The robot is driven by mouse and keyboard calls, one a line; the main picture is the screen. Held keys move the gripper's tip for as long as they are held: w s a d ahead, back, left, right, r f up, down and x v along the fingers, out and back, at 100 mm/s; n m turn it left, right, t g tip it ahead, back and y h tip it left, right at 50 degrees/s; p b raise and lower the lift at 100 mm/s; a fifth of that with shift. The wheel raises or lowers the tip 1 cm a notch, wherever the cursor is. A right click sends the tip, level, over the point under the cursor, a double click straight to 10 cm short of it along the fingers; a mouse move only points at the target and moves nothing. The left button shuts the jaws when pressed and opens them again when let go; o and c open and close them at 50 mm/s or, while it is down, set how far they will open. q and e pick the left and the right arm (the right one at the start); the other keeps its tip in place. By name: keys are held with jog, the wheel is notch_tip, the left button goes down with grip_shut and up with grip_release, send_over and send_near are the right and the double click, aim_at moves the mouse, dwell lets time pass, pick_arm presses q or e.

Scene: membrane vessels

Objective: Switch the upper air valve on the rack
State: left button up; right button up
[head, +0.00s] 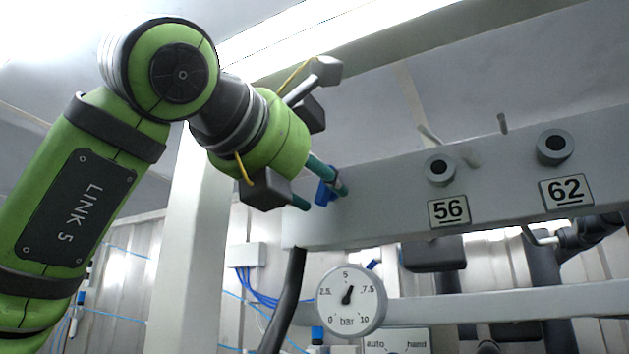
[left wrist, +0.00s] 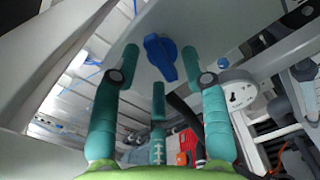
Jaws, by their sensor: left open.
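The blue valve handle (head: 326,191) is at the left end of the light grey rack beam. In the left wrist view the blue handle (left wrist: 161,57) stands just beyond and between the fingertips, pointing toward the lower right. My left gripper (head: 322,184) is at the handle, its teal fingers partly overlapping it in the head view. In the left wrist view my left gripper (left wrist: 160,68) is open, with its three fingers spread around the handle and nothing held. I cannot tell whether a finger touches the handle. My right gripper is in neither view.
A round pressure gauge (head: 351,301) hangs below the beam (head: 390,205), close to a black hose (head: 284,305). Number plates 56 (head: 448,211) and 62 (head: 566,192) are farther right. A white post (head: 196,220) stands behind my left arm.

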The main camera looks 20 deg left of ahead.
pick_arm(q)
jog(key=s+a, duration=0.2)
jog(key=s, duration=0.9)
jog(key=shift+s, duration=0.15)
